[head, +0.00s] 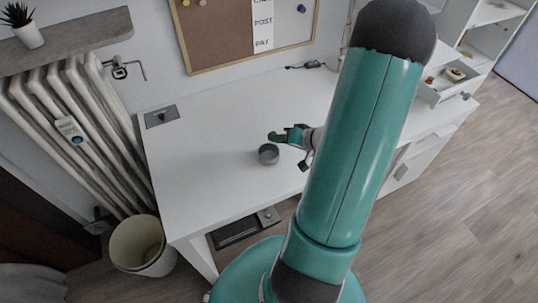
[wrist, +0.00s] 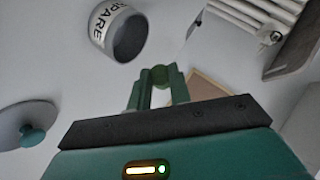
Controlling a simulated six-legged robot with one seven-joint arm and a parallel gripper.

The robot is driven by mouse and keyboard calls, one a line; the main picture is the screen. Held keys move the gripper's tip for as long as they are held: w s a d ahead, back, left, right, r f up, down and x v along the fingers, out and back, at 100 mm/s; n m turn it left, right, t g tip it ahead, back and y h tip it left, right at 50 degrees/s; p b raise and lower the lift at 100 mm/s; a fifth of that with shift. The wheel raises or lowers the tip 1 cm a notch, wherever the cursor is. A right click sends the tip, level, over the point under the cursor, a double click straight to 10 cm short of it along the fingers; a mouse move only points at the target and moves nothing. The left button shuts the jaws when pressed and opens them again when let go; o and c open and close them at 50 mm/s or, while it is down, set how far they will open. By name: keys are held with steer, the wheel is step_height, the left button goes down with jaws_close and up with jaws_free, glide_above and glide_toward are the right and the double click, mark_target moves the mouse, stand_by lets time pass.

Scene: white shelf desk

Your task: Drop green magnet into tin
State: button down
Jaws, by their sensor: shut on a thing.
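The tin (head: 268,157) is a small round grey can, standing open side up on the white desk. In the wrist view the tin (wrist: 98,24) shows a white label reading "SPARE" and a dark grey inside, up and left of the fingertips. My gripper (head: 277,137) is just above the tin in the head view, apart from it. In the wrist view my gripper (wrist: 160,84) is shut on the green magnet (wrist: 160,74), a round dark green piece between the fingertips. The magnet cannot be told clearly from the green fingers in the head view.
The white desk (head: 205,150) is mostly clear around the tin. A grey disc with a teal knob (wrist: 33,136) shows at the wrist view's left. A pinboard (head: 215,35) hangs behind. A radiator (head: 75,110) and a bin (head: 142,245) stand left. A small drawer (head: 445,85) stands open right.

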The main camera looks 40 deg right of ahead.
steer(key=c, duration=1.2)
jaws_free()
steer(key=v, duration=1.4)
steer(key=shift+w+a, duration=0.1)
